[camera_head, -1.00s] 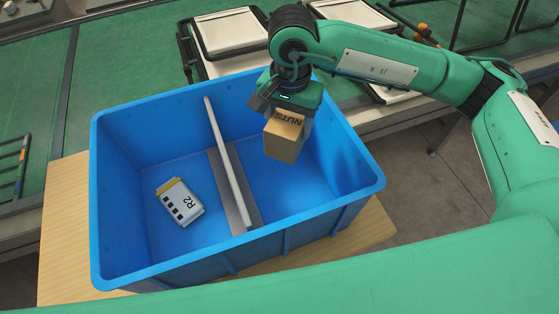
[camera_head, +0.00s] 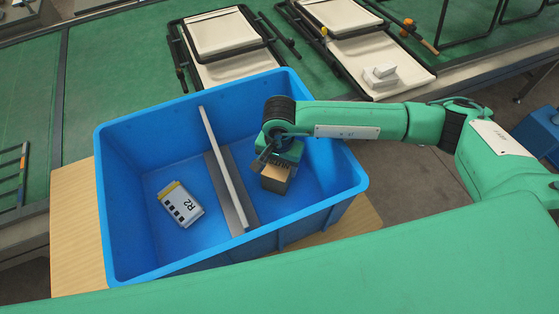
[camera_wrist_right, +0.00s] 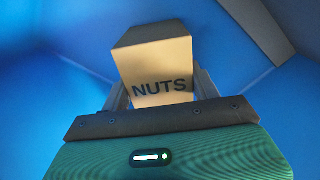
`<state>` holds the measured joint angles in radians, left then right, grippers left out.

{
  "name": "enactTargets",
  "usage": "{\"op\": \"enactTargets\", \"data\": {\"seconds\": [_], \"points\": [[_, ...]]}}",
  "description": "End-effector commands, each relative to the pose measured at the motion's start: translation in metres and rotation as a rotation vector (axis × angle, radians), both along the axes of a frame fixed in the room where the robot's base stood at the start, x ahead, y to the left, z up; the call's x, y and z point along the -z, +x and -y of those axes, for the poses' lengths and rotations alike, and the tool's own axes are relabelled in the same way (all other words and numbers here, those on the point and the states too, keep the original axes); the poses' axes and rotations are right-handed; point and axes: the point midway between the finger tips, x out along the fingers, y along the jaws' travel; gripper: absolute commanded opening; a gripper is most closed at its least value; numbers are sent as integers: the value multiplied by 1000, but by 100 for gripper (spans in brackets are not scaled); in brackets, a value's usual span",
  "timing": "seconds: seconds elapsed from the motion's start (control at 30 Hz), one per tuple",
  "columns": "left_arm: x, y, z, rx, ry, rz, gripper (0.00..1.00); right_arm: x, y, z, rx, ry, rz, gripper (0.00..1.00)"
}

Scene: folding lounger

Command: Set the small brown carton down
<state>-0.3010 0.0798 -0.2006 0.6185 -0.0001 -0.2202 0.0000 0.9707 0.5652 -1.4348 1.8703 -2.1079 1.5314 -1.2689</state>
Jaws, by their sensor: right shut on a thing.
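The small brown carton (camera_head: 274,181), marked NUTS, is inside the right compartment of the blue crate (camera_head: 112,212). My right gripper (camera_head: 279,164) is shut on it from above, with its arm reaching in over the crate's right side. In the right wrist view the carton (camera_wrist_right: 158,70) sits between the two fingers, with blue crate walls around it. I cannot tell whether its bottom touches the crate floor. My left gripper is not in view.
A grey-white divider (camera_head: 222,168) splits the crate. A white and yellow pack marked R2 (camera_head: 181,204) lies in the left compartment. The crate stands on a wooden table (camera_head: 72,230). Folding loungers (camera_head: 362,62) lie on the green surface behind.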

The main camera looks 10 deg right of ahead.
Motion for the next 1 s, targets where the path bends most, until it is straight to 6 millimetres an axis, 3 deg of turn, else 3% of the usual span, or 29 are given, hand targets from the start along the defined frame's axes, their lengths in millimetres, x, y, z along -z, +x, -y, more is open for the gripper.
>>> {"op": "enactTargets", "data": {"seconds": [0.3, 0.33, 0.43, 0.83, 1.0], "points": [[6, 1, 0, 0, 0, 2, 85, 3, 1, 0, 0, 1, 2, 25], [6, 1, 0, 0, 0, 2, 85, 3, 0, 0, 0, 1, 1, 64], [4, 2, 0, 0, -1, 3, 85, 2, 0, 0, 0, 1, 1, 83], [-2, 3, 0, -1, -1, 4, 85, -3, 0, 0, 1, 0, 0, 83], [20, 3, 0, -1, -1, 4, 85, -24, 1, 0, -1, 1, 6, 83]]}}
